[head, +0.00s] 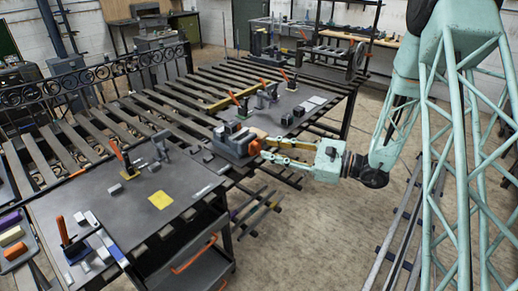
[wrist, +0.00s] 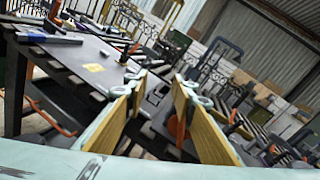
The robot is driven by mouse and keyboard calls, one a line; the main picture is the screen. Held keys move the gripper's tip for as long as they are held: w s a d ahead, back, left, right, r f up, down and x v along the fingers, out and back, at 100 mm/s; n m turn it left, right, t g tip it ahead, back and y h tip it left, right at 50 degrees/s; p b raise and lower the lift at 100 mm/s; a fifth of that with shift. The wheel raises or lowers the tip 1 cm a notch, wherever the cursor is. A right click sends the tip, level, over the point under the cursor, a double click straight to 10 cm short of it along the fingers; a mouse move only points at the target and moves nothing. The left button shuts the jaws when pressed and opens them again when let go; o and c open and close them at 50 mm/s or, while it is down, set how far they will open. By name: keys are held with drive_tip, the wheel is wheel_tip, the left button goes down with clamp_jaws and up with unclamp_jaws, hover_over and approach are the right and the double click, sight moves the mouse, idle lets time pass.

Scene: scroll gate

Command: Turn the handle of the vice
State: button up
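The vice (head: 232,138) is a grey-blue and dark block at the right edge of the slatted table. Its orange handle part (head: 254,147) faces my gripper. My gripper (head: 266,148) reaches in from the right, its two yellow-padded fingers spread, with the tips close to the orange part. In the wrist view, my gripper (wrist: 160,88) is open, with grey vice parts (wrist: 156,104) showing between the fingers. An orange piece (wrist: 178,127) shows near the right finger, partly hidden by it. I cannot tell whether the fingers touch the handle.
A dark worktable (head: 130,205) with orange-handled clamps and a yellow square (head: 160,200) stands at front left. Another dark plate (head: 290,105) with clamps lies behind the vice. Scrolled ironwork (head: 95,80) runs along the back left. Bare floor (head: 310,230) lies below my gripper.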

sight(261, 149)
drive_tip(key=w+d+f+m+t+h, duration=0.1)
drive_tip(key=w+d+f+m+t, duration=0.3)
drive_tip(key=w+f, duration=0.3)
wheel_tip(261, 149, down, 4)
drive_tip(key=shift+w+d+f+m+t+h, duration=0.1)
drive_tip(key=shift+w+d+m+t+h, duration=0.2)
drive_tip(key=shift+d, duration=0.6)
drive_tip(key=shift+a, duration=0.1)
drive_tip(key=shift+b+x, duration=0.35)
drive_tip(key=shift+x, duration=6.4)
drive_tip(key=shift+c, duration=0.9)
clamp_jaws()
drive_tip(key=shift+f, duration=0.1)
